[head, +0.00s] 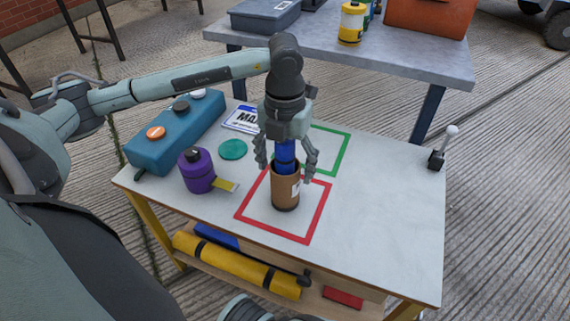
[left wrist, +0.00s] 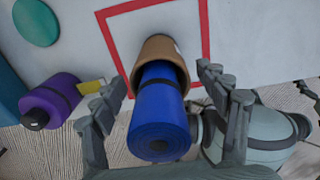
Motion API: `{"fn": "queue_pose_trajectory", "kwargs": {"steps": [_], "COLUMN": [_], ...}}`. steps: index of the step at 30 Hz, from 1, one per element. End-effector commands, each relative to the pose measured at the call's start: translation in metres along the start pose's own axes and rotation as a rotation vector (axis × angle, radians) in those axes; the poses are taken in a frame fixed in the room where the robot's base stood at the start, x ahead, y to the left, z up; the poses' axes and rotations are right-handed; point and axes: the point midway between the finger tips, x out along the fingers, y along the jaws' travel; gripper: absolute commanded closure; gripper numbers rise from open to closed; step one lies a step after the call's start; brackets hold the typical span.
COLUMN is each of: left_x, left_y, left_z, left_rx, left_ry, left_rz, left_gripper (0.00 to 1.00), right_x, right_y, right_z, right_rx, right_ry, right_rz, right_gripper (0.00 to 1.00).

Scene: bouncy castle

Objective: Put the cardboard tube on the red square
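The brown cardboard tube (head: 284,196) stands upright inside the red square outline (head: 312,222) on the white table; its base appears to rest on the tabletop. A rolled blue mat (head: 285,150) with a dark strap sticks up out of the tube; the mat also shows in the left wrist view (left wrist: 160,120). My left gripper (head: 285,171) is above the tube, pointing down. Its fingers are spread on both sides of the mat and the tube's top, with visible gaps in the left wrist view (left wrist: 161,80).
A green square outline (head: 345,150) lies behind the red one. A purple roll (head: 195,170), a teal disc (head: 233,149) and a blue box with knobs (head: 175,135) are on the left. A joystick (head: 438,158) stands at the right edge. The table's right half is mostly clear.

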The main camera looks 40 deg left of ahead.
Motion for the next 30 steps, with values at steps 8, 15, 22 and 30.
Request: {"fn": "queue_pose_trajectory", "kwargs": {"steps": [8,15,22,30], "left_x": [-0.006,-0.054,-0.1,-0.122], "left_y": [0.0,-0.001,-0.001,0.0], "left_z": [0.001,0.001,0.001,0.0], "left_rx": [0.0,0.0,0.0,0.0], "left_ry": [-0.002,-0.006,-0.004,0.0], "left_rz": [-0.001,-0.002,-0.002,0.0], "left_gripper": [0.26,0.26,0.26,0.26], "right_x": [0.006,0.01,0.007,0.01], "right_y": [-0.001,-0.002,-0.001,0.0], "right_z": [0.009,0.013,0.004,0.002], "right_rx": [-0.001,-0.001,0.0,0.001], "right_ry": [-0.012,-0.024,-0.007,-0.003], "right_rz": [-0.004,-0.004,-0.003,-0.003], "right_gripper": [0.23,0.23,0.23,0.23]}}
